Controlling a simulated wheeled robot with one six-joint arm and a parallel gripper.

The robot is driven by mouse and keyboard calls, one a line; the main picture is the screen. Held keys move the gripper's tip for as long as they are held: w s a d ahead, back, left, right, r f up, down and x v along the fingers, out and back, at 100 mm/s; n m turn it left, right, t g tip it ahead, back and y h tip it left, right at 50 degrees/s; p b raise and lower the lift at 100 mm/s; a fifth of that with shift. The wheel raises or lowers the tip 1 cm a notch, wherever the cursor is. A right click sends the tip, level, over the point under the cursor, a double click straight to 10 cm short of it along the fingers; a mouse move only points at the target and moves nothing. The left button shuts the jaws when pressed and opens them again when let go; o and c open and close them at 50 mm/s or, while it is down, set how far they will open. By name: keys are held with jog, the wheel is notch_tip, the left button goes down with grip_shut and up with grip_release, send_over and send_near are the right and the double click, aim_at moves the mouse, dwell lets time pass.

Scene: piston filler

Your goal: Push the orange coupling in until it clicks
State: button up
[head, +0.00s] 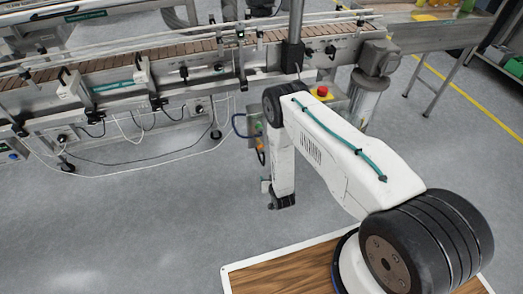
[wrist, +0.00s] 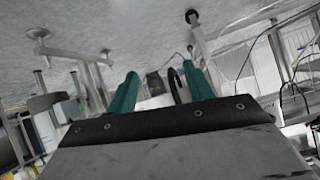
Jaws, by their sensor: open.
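My gripper (wrist: 165,82) shows in the wrist view as two teal fingers spread apart, with nothing clearly held between them. A dark loop and a dark block show beyond the gap, too unclear to name. In the head view my white arm reaches forward and bends down in front of the conveyor, and its lower end hangs above the grey floor. A small orange part (head: 261,156) shows just left of my forearm, below a green one. It may be the orange coupling, but it is too small to be sure. I cannot make out an orange coupling in the wrist view.
A conveyor (head: 140,83) with a brown slatted belt runs across the back. Thin cables hang below it. A red emergency button (head: 323,91) sits on a box right of my forearm. The grey floor (head: 130,220) at the left front is clear.

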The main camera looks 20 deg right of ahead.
aim_at(263, 152)
jog(key=w+r+t, duration=0.1)
jog(key=r+t, duration=0.1)
jog(key=w+r+t, duration=0.1)
jog(key=r+t, duration=0.1)
jog(key=r, duration=0.1)
jog(key=w+r+t, duration=0.2)
jog(key=r, duration=0.1)
jog(key=shift+r+m+t, duration=0.2)
jog(key=shift+m+t, duration=0.2)
jog(key=w, duration=0.7)
jog(key=shift+w+r, duration=0.1)
jog(key=shift+w, duration=0.1)
